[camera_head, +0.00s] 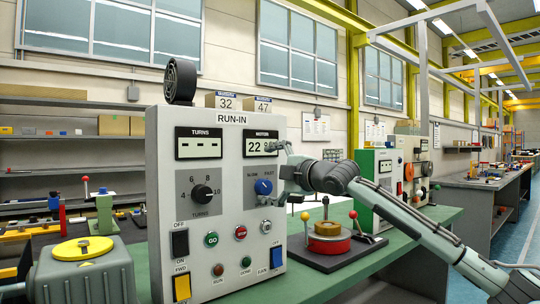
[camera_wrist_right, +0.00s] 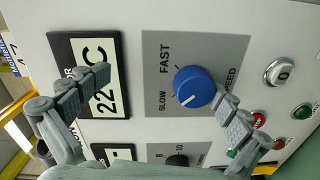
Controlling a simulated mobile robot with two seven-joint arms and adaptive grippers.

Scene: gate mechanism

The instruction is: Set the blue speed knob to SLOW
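The blue speed knob (camera_head: 264,187) sits on the right half of the grey RUN-IN panel (camera_head: 225,130), below the MOTOR display. In the right wrist view the knob (camera_wrist_right: 194,86) shows whole, with SLOW and FAST printed to its left in that turned picture. Its white mark points down-left, toward the SLOW side; I cannot tell if it lines up exactly. My right gripper (camera_head: 277,174) is open in front of the panel. In the wrist view its fingers (camera_wrist_right: 163,87) are wide apart, the right one close beside the knob; contact is unclear. My left gripper is not in view.
A black TURNS knob (camera_head: 202,193) is left of the blue knob. Below are a green GO button (camera_head: 211,240), a red button (camera_head: 240,232) and a blue rocker switch (camera_head: 276,257). A red-ringed fixture (camera_head: 328,237) with upright ball-topped levers stands on the bench right of the panel.

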